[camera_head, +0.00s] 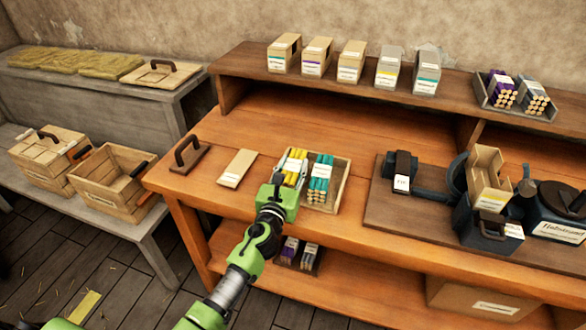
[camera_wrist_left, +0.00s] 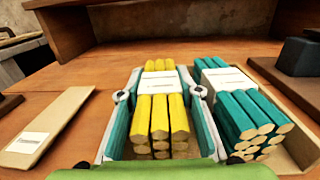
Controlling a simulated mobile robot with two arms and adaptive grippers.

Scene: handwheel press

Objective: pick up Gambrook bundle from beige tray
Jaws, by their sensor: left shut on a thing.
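A beige wooden tray (camera_head: 341,190) on the workbench holds a bundle of yellow sticks (camera_head: 295,158) and, to its right, a bundle of teal sticks (camera_head: 320,172). Both have white label bands too small to read, so I cannot tell which is Gambrook. My left gripper (camera_head: 289,180) is shut on the yellow bundle, with one finger along each side; in the left wrist view the yellow bundle (camera_wrist_left: 159,118) lies between the fingers, with the teal bundle (camera_wrist_left: 243,112) close beside the right finger. I cannot tell whether the yellow bundle touches the tray floor. My right gripper is not in view.
A flat beige labelled piece (camera_head: 237,168) and a dark handled board (camera_head: 190,156) lie left of the tray. A press assembly (camera_head: 490,200) stands to the right. Boxes (camera_head: 352,62) and a tray of bundles (camera_head: 515,95) sit on the raised shelf. Crates (camera_head: 112,180) stand at left.

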